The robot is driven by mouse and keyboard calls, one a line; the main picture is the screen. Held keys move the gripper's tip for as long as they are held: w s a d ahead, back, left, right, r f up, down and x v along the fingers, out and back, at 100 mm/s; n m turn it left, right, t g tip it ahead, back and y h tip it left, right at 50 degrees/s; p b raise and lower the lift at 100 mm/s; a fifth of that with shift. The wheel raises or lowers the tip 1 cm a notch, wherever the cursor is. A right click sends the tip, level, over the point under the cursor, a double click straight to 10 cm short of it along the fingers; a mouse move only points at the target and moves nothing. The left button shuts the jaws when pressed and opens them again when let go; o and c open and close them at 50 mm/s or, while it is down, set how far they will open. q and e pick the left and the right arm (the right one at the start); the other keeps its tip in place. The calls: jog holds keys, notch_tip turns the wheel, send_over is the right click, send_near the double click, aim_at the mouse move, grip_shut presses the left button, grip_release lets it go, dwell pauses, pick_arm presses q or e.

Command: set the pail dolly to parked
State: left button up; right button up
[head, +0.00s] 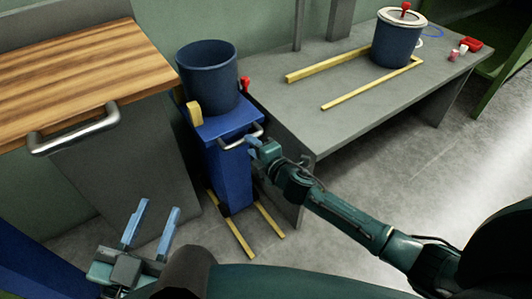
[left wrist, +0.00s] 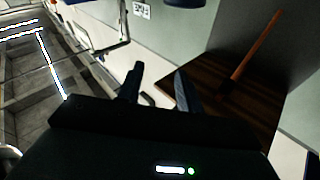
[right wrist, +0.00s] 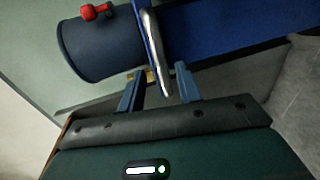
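The pail dolly (head: 228,170) is a tall blue cart standing between the wood-topped cabinet and the grey bench. A dark blue open pail (head: 208,80) stands on its top. Its pale metal handle (head: 240,140) sticks out at the front. My right gripper (head: 258,148) is at the handle's right end; in the right wrist view its fingers (right wrist: 158,88) are apart, with the handle (right wrist: 156,50) in line with the gap. Whether the bar is fully between them I cannot tell. My left gripper (head: 150,227) is open and empty, low in front of the cabinet.
Two yellow floor strips (head: 270,220) run out from the dolly's foot. The grey bench (head: 330,110) holds a lidded blue pail (head: 396,45), yellow strips and small red items. The wood-topped cabinet (head: 80,70) stands left. Open floor (head: 400,185) lies to the right.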

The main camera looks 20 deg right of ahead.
pick_arm(q)
jog(key=shift+a+f+n+g+y+p, duration=0.35)
jog(key=shift+f+g+y+p, duration=0.2)
jog(key=shift+p, duration=0.2)
pick_arm(e)
jog(key=v, duration=0.7)
jog(key=shift+s, duration=0.4)
pick_arm(q)
jog(key=shift+s+d+r, duration=0.1)
jog(key=shift+s+r, duration=0.05)
pick_arm(e)
jog(key=shift+d, duration=0.1)
